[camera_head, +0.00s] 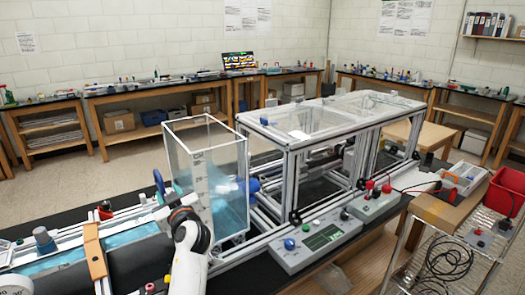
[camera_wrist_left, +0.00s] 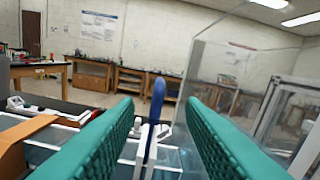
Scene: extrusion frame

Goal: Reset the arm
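My left arm (camera_head: 190,262) reaches up from the bottom of the head view. Its dark gripper (camera_head: 176,208) is at the left front of a clear tank, partly overlapping it. In the left wrist view, the two green ribbed fingers of my left gripper (camera_wrist_left: 160,108) stand apart with a wide gap. A thin upright blue handle or lever (camera_wrist_left: 156,105) shows in that gap, with no clear contact with either finger. It also shows in the head view (camera_head: 159,184). My right gripper is not in view.
The clear graduated tank (camera_head: 225,160) stands close to my left gripper. An extrusion frame with clear top panels (camera_head: 330,115) stands right of it. A control box (camera_head: 320,238), a red bin (camera_head: 508,190) and a wire cart (camera_head: 450,235) are at the right front.

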